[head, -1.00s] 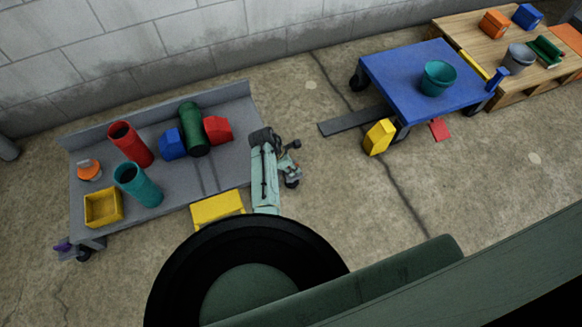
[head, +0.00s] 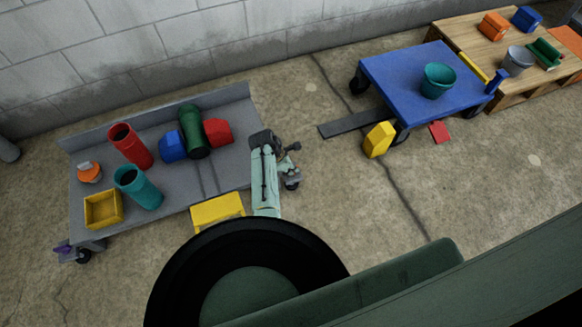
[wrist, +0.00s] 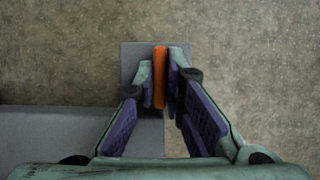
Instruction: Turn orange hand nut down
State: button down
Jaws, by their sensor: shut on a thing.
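The orange hand nut (wrist: 159,72) shows in the wrist view as a narrow upright orange strip above a grey tab (wrist: 130,62). My gripper (wrist: 160,80) is shut on it, one finger pad on each side. The pads hide most of the nut's side faces. In the head view my pale green arm (head: 266,185) reaches to the right end of the grey cart (head: 225,165). I cannot make out the held nut there.
The cart carries red (head: 130,147) and teal (head: 138,187) tubes, a green cylinder (head: 194,132), a yellow bin (head: 103,208) and an orange round piece (head: 89,172). A blue table (head: 400,80) stands right. Floor between is mostly clear, with a yellow block (head: 379,140).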

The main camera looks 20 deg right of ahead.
jog(key=shift+m, duration=0.3)
jog(key=m+g, duration=0.2)
jog(key=m, duration=0.2)
jog(key=shift+w+b, duration=0.1)
jog(key=shift+b, duration=0.2)
jog(key=m+y+b, duration=0.1)
jog(key=m, duration=0.2)
jog(key=m+g+b, duration=0.1)
jog(key=m, duration=0.2)
jog(key=shift+d+f+g+y, duration=0.1)
jog(key=shift+f+g+y, duration=0.05)
jog(key=shift+g+y, duration=0.2)
jog(key=m+y+b, duration=0.1)
jog(key=m, duration=0.1)
jog(key=m+b, duration=0.1)
jog(key=m, duration=0.1)
jog(key=shift+g+y, duration=0.35)
jog(key=shift+w+m+y+b, duration=0.1)
jog(key=shift+m+y+b, duration=0.45)
jog(key=shift+m, duration=1.05)
jog(key=c, duration=1.8)
grip_release()
jog(key=shift+o, duration=0.6)
